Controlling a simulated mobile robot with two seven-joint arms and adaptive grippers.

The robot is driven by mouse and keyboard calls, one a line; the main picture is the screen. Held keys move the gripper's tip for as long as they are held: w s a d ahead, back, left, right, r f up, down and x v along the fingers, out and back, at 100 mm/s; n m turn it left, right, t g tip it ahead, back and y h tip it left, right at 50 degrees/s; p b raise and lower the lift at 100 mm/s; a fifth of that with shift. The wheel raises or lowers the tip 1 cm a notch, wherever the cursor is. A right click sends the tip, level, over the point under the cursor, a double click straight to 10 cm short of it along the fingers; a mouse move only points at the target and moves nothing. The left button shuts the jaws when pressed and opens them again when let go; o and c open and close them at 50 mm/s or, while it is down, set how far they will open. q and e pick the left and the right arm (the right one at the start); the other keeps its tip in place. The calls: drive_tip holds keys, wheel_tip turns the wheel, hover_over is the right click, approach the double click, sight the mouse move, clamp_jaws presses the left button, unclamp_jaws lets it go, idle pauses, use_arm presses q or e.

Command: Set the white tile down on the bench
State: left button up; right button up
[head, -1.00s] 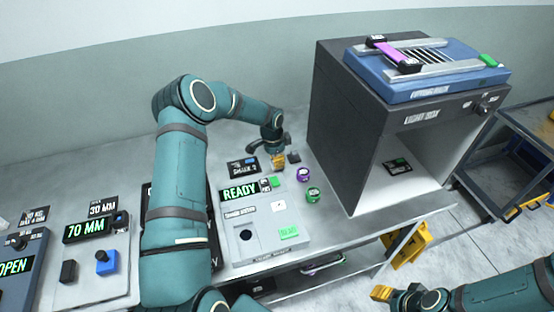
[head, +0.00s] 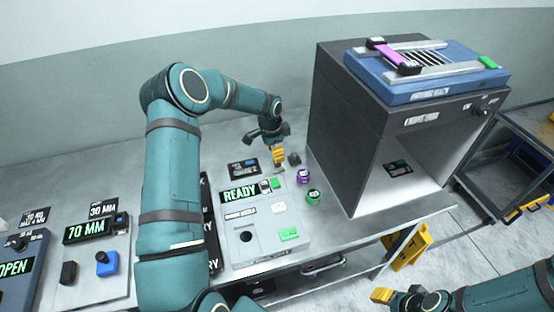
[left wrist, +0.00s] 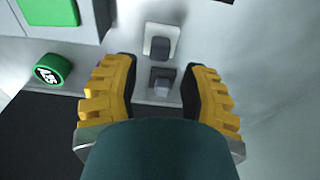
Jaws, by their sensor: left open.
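My left gripper (head: 279,157) is open above the bench, behind the grey device marked READY (head: 240,245). In the left wrist view its two yellow fingers (left wrist: 160,90) stand apart. A small dark block with a grey top (left wrist: 163,84) shows between them, and a light square plate with a dark knob (left wrist: 161,42) lies beyond. I cannot tell whether they touch the fingers. A small white square (head: 278,208) lies on the device's face; I cannot tell whether it is the white tile. My right gripper (head: 382,295) is at the lower right, mostly cut off from view.
A dark box cabinet (head: 340,130) with a blue unit (head: 430,85) on top stands to the right. Purple (head: 304,177) and green (head: 313,196) round pieces lie between device and cabinet.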

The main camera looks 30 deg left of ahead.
sight(273, 167)
use_arm(q)
wheel_tip(273, 167, up, 7)
drive_tip(key=shift+s+a, duration=0.25)
drive_tip(key=shift+s, duration=0.1)
idle(0.5)
